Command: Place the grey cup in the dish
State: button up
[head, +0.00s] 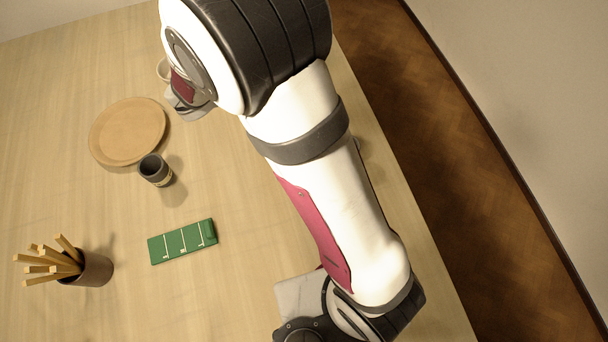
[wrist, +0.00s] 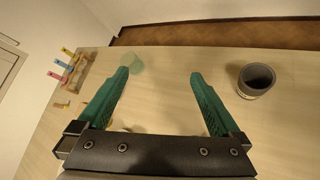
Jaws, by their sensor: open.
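The grey cup (head: 152,167) stands upright on the table in the head view, with a dark inside and a tan lower part. The round, shallow tan dish (head: 128,131) lies just above and left of it, apart from it. In the wrist view my gripper (wrist: 160,73) is open, with nothing held between its green fingers. A grey cup (wrist: 255,81) stands to the right of the fingers there; I cannot tell if it is the same cup. The dish is not clearly visible in the wrist view. My arm hides the gripper's fingers in the head view.
A green block with white marks (head: 183,241) and a brown pot of sticks (head: 88,268) stand lower down. A pale vessel (head: 163,70) is partly hidden by my arm. The wrist view shows a pale green cup (wrist: 134,62) by the left fingertip and a rack with coloured pieces (wrist: 70,67).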

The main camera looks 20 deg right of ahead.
jog(key=s+d+r+m+g+y, duration=0.2)
jog(key=s+m+g, duration=0.2)
jog(key=s+m, duration=0.5)
jog(key=s+d+r+m+g+y, duration=0.1)
jog(key=s+d+m+g+y, duration=0.2)
jog(key=s+m, duration=0.55)
jog(key=s+a+m+y, duration=0.6)
jog(key=s+a, duration=0.3)
jog(key=s, duration=0.2)
jog(key=shift+a+r+t+y, duration=0.2)
jog(key=shift+r+t+y, duration=0.1)
jog(key=shift+r, duration=0.15)
